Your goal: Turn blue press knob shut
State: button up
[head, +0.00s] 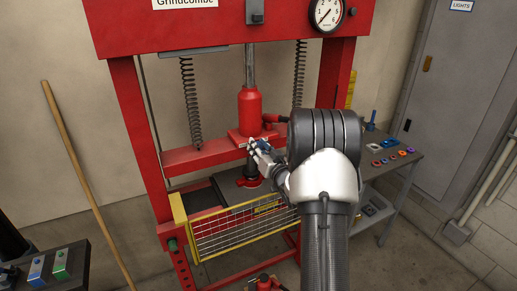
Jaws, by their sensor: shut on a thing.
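My gripper (253,145) reaches in front of the red press, at the red plate under the red jack cylinder. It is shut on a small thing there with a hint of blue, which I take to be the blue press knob. The fingers cover most of the knob, so its turned position cannot be told. The red press frame (139,140) stands upright around the red jack cylinder (249,108). My arm hides the right part of the press.
A yellow-framed mesh guard (235,232) is low across the press front. A grey bench (405,165) with several small coloured parts is at right, beside a grey cabinet (446,85). A wooden pole (85,180) leans at left. A dark bench (75,278) holds blue and green blocks.

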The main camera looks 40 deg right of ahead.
jog(key=m+p, duration=0.1)
jog(key=m, duration=0.5)
jog(key=shift+r, duration=0.1)
jog(key=m+p, duration=0.2)
jog(key=m, duration=0.4)
jog(key=shift+m+y, duration=0.3)
jog(key=shift+c, duration=0.2)
jog(key=o, duration=1.1)
jog(key=shift+s, duration=0.1)
jog(key=v, duration=1.1)
jog(key=shift+s+a, duration=0.15)
jog(key=shift+s, duration=0.25)
